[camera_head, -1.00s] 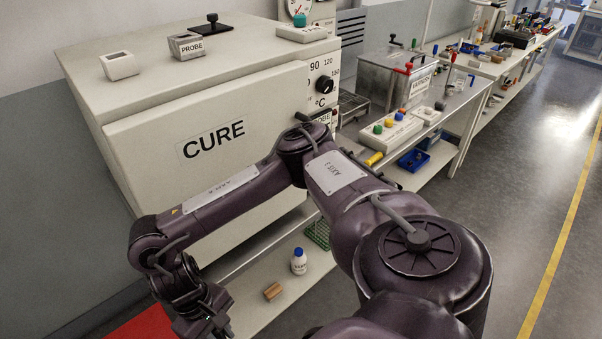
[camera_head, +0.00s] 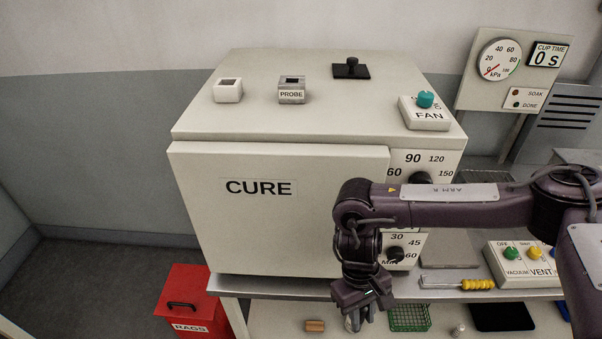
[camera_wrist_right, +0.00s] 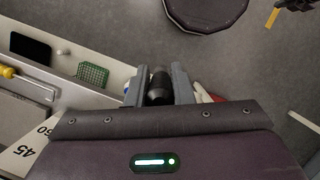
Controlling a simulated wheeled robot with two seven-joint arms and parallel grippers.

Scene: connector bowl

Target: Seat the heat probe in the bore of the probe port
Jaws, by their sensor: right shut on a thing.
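The probe port (camera_head: 292,97) is a small grey block marked PROBE, with a dark square opening in its top. It stands on top of the white CURE oven. My right gripper (camera_head: 362,312) points down in front of the oven's lower right, well below and to the right of the port. In the right wrist view, my right gripper (camera_wrist_right: 158,82) is shut on a dark cylindrical thing, apparently the heat probe (camera_wrist_right: 158,90). Its lower end is hard to make out in the head view. My left gripper is not in view.
A white block with a square opening (camera_head: 228,95), a black plate with a knob (camera_head: 351,70) and the FAN box (camera_head: 428,115) share the oven top. The CURE door (camera_head: 275,230) is shut. A red RAGS bin (camera_head: 190,300) stands on the floor. Space above the oven is clear.

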